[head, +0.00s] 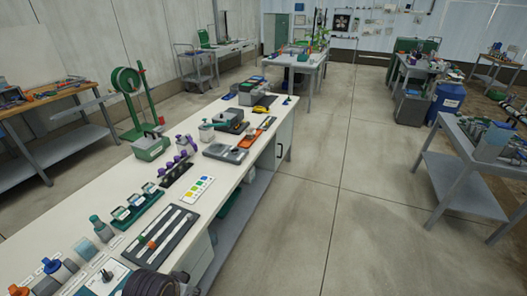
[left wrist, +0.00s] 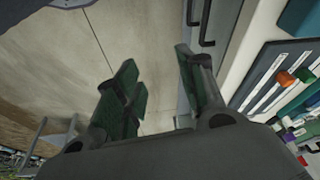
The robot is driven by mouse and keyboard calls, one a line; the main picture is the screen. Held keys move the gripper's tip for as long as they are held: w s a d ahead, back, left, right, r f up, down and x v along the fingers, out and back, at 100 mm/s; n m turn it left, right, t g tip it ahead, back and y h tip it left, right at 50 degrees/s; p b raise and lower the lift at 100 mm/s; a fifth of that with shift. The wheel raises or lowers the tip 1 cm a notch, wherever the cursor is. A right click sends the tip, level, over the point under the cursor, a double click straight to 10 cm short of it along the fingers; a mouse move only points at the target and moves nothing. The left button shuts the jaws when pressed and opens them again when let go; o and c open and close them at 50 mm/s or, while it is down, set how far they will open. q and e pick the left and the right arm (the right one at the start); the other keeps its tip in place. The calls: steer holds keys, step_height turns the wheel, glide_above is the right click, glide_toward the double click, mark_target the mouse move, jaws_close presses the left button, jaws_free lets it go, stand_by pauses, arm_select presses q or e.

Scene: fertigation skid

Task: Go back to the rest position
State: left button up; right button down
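My left gripper (left wrist: 156,58) shows in the left wrist view with its dark green fingers apart and nothing between them. Bare floor shows beyond the gap. The gripper is out beside the front of the long workbench, whose door handles show near the right finger. My right gripper is not in either view. The long workbench (head: 228,186) runs through the head view. On it lies a dark slider panel (head: 173,226) with a green and an orange knob; the panel (left wrist: 254,98) also shows at the right of the left wrist view.
The bench also carries purple-handled valves (head: 177,167), a colour chart (head: 193,191), a grey-green box (head: 151,146) and bottles. A dark ribbed thing (head: 150,284) is cut off at the bottom edge. Open concrete floor (head: 340,200) lies right of the bench. A grey side table (head: 462,188) stands farther right.

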arm_select(q)
steer(key=s+f+g, duration=0.1)
steer(key=s+f, duration=0.1)
steer(key=f, duration=1.5)
steer(key=s+f, duration=0.2)
steer(key=f, duration=1.5)
steer(key=s+a+f, duration=0.2)
steer(key=s+f, duration=0.7)
steer(key=s, duration=0.2)
steer(key=s+a+f+g, duration=0.1)
steer(key=s+a+f, duration=0.2)
steer(key=s+f, duration=0.6)
steer(key=shift+s+f+g, duration=0.3)
steer(key=shift+s, duration=0.55)
steer(key=shift+s, duration=0.1)
